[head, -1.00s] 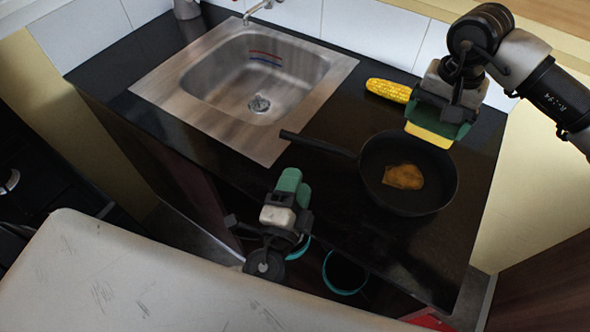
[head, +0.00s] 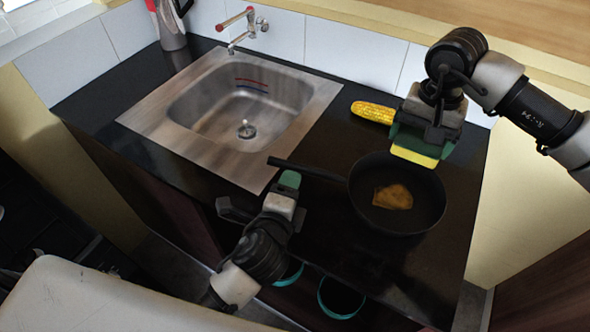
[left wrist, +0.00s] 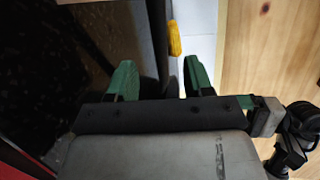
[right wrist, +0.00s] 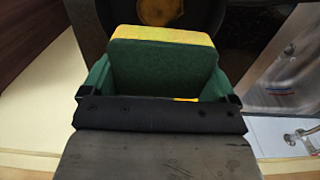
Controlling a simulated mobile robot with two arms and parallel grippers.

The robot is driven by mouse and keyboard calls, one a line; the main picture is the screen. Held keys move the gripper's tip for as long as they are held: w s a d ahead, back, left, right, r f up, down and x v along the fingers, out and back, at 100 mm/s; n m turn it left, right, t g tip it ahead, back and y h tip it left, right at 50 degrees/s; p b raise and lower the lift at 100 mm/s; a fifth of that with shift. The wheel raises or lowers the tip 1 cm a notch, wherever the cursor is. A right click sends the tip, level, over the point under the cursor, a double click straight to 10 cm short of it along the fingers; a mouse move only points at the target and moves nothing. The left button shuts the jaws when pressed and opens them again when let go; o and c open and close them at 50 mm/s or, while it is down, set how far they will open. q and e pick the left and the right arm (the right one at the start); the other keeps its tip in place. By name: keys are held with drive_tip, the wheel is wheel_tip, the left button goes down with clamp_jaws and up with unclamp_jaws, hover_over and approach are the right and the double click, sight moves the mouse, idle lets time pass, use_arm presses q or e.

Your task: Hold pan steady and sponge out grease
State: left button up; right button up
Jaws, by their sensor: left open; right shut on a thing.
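A black frying pan (head: 425,212) lies on the dark counter, its handle (head: 310,171) pointing left toward the sink. A brown-orange grease patch (head: 393,197) lies on the pan's floor; part of it shows in the right wrist view (right wrist: 160,10). My right gripper (head: 420,142) is shut on a yellow and green sponge (head: 414,156), which also shows between the fingers in the right wrist view (right wrist: 160,65). The sponge appears above the pan's far rim. My left gripper (head: 288,183) is open and empty, at the near side of the handle; contact cannot be told. Its two fingers show apart in the left wrist view (left wrist: 160,80).
A steel sink (head: 185,118) with a tap (head: 240,28) is set into the counter at left. A corn cob (head: 373,112) lies behind the pan. A kettle (head: 170,25) stands at the back left. Teal-rimmed round containers (head: 340,312) sit below the counter's front edge.

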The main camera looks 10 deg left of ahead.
sight(296, 170)
use_arm(q)
drive_tip(key=x, duration=0.9)
drive_tip(key=shift+w, duration=0.25)
clamp_jaws()
